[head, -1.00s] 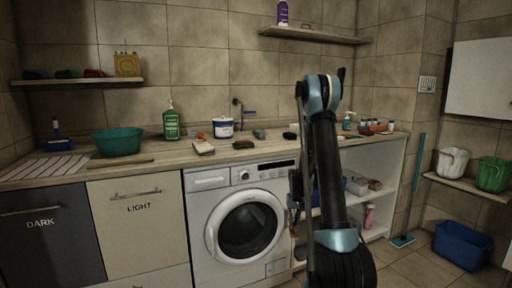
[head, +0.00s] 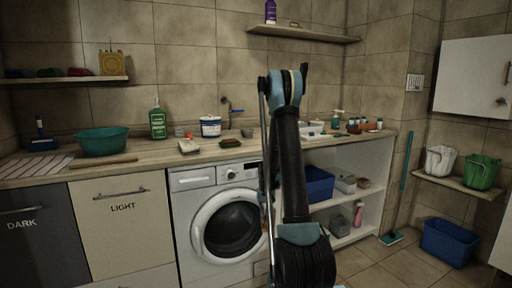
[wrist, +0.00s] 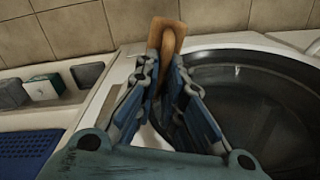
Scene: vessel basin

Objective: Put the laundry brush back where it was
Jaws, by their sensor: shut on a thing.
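The laundry brush (wrist: 167,38), seen as a wooden block with a rounded tan part, is between the fingertips of my gripper (wrist: 168,75) in the wrist view. The gripper is shut on it. Its bristles cannot be made out. The brush stands out beyond the fingertips, beside the round dark door glass of the washing machine (wrist: 250,105). In the head view my arm stands in front of the washing machine's right side and hides most of the gripper and brush.
The counter holds a teal basin (head: 103,141), a green bottle (head: 158,122), a white tub (head: 211,127) and small items. Open shelves right of the washer (head: 228,226) hold a blue basket (head: 319,186) and boxes. A blue bin (head: 447,243) stands on the floor.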

